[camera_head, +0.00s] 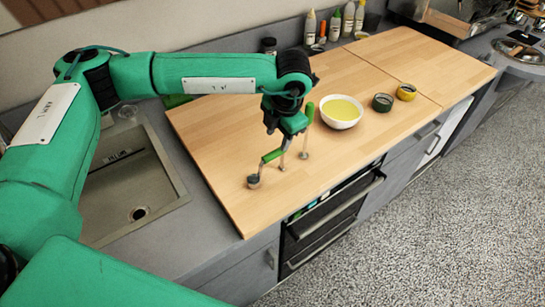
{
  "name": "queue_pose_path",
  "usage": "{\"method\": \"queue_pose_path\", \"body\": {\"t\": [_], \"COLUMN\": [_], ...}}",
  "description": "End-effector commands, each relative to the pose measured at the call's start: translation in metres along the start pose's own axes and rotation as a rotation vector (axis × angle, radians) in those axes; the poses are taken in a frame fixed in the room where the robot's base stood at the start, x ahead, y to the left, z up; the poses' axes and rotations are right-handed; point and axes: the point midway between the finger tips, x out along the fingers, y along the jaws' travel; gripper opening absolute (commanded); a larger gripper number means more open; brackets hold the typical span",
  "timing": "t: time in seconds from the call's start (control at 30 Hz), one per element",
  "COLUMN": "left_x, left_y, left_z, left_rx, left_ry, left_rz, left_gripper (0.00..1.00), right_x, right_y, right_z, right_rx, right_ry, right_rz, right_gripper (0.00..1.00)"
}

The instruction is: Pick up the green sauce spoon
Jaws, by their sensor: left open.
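My right gripper is not in view.
A white bowl of yellow-green sauce (341,110) stands right of my gripper. A dark green cup (382,102) and a yellow cup (406,92) stand farther right. Bottles (310,27) line the back. A sink (130,190) is at left. The board's front is clear.

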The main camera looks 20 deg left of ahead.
Motion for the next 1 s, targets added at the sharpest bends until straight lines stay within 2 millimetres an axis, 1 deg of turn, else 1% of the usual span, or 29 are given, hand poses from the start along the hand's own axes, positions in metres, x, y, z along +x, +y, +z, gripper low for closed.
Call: {"method": "queue_pose_path", "body": {"t": [0.03, 0.1, 0.23, 0.37, 0.5, 0.63, 0.77, 0.93, 0.97, 1.0], "left_x": [0.005, 0.013, 0.02, 0.029, 0.046, 0.064, 0.071, 0.072, 0.072, 0.072], "left_y": [0.001, 0.0, -0.001, -0.003, -0.008, -0.008, -0.009, -0.009, -0.009, -0.009], "left_z": [0.0, 0.0, -0.001, -0.004, -0.008, -0.008, -0.007, -0.007, -0.007, -0.007], "left_rx": [-0.001, 0.0, 0.001, 0.001, 0.001, 0.0, 0.001, 0.001, 0.001, 0.001], "left_ry": [0.002, 0.001, 0.0, 0.002, 0.001, 0.001, -0.002, -0.002, -0.002, -0.002], "left_rz": [0.0, -0.001, 0.0, -0.001, -0.002, -0.002, -0.001, -0.001, -0.001, -0.001], "left_gripper": [0.43, 0.43, 0.43, 0.43, 0.43, 0.43, 0.43, 0.43, 0.39, 0.31], "right_x": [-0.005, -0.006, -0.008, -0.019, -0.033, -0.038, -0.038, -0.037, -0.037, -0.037], "right_y": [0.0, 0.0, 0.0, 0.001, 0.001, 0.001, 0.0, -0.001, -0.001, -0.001], "right_z": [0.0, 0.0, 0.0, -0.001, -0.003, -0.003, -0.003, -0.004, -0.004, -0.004], "right_rx": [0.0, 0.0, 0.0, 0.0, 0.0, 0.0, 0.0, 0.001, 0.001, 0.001], "right_ry": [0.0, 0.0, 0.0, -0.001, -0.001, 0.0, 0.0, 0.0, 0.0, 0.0], "right_rz": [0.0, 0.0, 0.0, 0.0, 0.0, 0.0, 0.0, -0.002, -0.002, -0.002], "right_gripper": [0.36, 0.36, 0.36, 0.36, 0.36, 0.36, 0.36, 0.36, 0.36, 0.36]}}
